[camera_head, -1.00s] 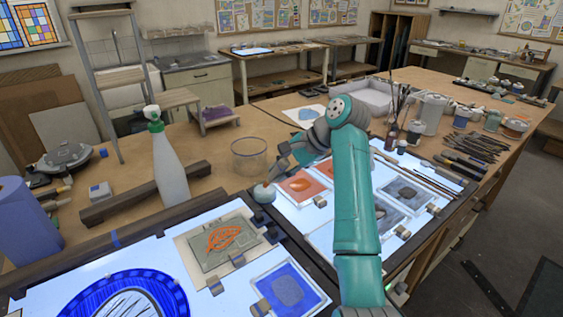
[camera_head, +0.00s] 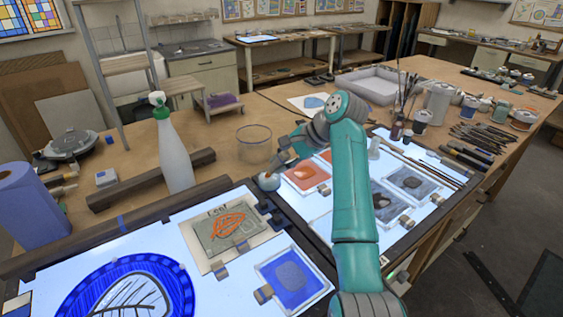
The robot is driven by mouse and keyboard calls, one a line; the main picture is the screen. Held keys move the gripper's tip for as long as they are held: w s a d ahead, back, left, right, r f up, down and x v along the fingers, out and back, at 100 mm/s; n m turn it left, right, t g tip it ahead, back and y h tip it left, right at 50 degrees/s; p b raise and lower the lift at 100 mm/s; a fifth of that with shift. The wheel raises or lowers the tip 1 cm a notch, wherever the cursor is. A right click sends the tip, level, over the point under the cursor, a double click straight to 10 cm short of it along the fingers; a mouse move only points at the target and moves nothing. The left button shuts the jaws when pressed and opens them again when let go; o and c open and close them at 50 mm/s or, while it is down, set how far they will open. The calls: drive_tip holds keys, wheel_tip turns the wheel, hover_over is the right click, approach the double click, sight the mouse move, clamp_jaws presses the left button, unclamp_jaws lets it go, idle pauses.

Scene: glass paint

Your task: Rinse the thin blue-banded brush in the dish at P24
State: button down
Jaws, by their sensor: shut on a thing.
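My gripper (camera_head: 280,160) is at the end of my teal arm, low over the table between a clear round glass dish (camera_head: 254,143) and a small pale pot (camera_head: 268,181). It is seen small and partly from behind. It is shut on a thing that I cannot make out. The thin blue-banded brush cannot be told apart in this view. The glass dish stands upright on the wooden table, just left of and behind the gripper, apart from it. The pot is just below the fingertips; I cannot tell whether they touch. No P24 mark is readable.
A spray bottle (camera_head: 175,150) stands left of the dish. A dark wooden bar (camera_head: 150,180) lies behind the lit panel. Painted glass pieces, including a blue one (camera_head: 290,276), lie on the panels. Jars and brushes crowd the right. Bare table lies behind the dish.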

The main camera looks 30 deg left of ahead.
sight(287, 155)
idle(0.4)
drive_tip(key=shift+s+a, duration=0.15)
drive_tip(key=shift+s, duration=0.15)
drive_tip(key=shift+w, duration=0.35)
idle(2.6)
drive_tip(key=shift+s+d+r, duration=0.25)
drive_tip(key=shift+d+r, duration=0.4)
drive_tip(key=shift+r, duration=0.25)
drive_tip(key=shift+s+d+r, duration=0.25)
drive_tip(key=shift+d+r, duration=0.4)
drive_tip(key=shift+r, duration=0.2)
drive_tip(key=shift+r, duration=2.25)
